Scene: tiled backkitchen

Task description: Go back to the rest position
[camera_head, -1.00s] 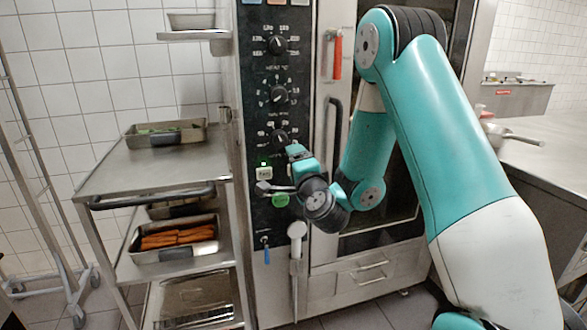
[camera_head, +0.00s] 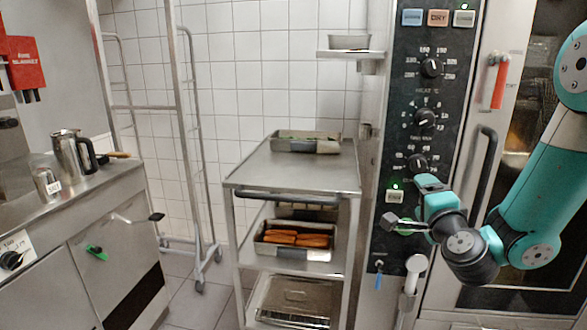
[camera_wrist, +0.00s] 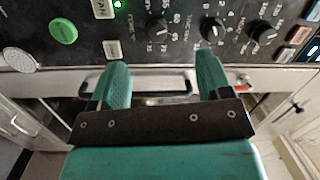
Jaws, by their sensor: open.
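My gripper (camera_head: 405,222) is in front of the oven's control panel (camera_head: 425,150), on the right side of the head view. It points left there, near the lower buttons. In the wrist view the two teal fingers of my gripper (camera_wrist: 160,85) stand apart with nothing between them. Beyond them are the panel's knobs, a green button (camera_wrist: 63,30) and a dark bar handle (camera_wrist: 140,88). I cannot tell whether the fingers touch the panel.
A steel trolley (camera_head: 310,180) stands left of the oven, with a pan (camera_head: 305,143) on top and a tray of orange food (camera_head: 296,240) below. A counter with a steel jug (camera_head: 70,155) is at the left. A wheeled rack (camera_head: 185,130) stands behind.

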